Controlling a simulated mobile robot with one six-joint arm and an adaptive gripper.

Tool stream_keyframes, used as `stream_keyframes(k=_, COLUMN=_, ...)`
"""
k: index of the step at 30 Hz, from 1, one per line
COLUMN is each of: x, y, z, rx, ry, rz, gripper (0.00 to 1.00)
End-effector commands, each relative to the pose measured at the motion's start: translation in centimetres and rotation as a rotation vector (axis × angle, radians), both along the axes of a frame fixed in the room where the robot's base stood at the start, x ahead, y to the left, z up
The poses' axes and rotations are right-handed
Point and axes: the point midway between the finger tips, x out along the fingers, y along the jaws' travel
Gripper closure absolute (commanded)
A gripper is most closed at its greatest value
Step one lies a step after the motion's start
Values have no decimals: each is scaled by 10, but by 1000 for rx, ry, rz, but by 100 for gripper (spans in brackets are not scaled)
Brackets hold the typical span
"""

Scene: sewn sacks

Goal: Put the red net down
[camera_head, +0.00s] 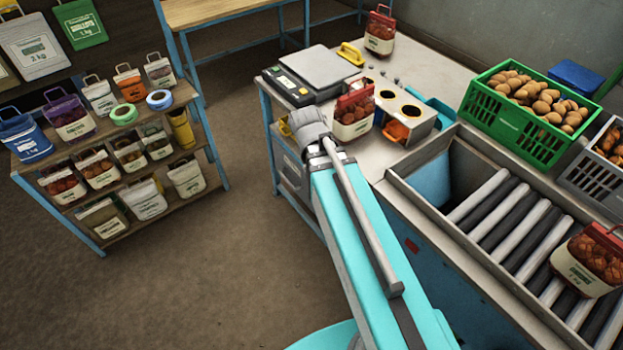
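Three red nets with white labels are in view. One red net (355,112) is just right of the end of my arm's visible part, beside a grey box with round holes. I cannot tell whether it stands on the bench (395,160) or is held. A second red net (380,31) stands upright at the far end of the bench. A third red net (589,262) rests on the conveyor rollers at the right. My teal arm reaches up the middle of the view. My gripper does not show; the arm's grey joint may hide it.
A scale (319,68) and a yellow-handled tool (351,53) lie on the bench near the grey holed box (408,108). A green crate of potatoes (517,134) stands right. Roller conveyor (505,215) fills the near right. Shelves of bags (190,146) stand left; floor between is clear.

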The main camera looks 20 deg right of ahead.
Motion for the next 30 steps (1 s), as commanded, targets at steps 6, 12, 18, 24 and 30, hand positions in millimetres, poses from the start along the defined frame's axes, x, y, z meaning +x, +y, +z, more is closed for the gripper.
stream_keyframes(k=6, x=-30, y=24, z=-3, rx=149, ry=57, rz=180, gripper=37)
stream_keyframes(k=12, x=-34, y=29, z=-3, rx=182, ry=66, rz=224, gripper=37)
stream_keyframes(k=18, x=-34, y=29, z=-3, rx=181, ry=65, rz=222, gripper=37)
stream_keyframes(k=24, x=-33, y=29, z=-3, rx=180, ry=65, rz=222, gripper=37)
stream_keyframes(k=30, x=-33, y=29, z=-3, rx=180, ry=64, rz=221, gripper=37)
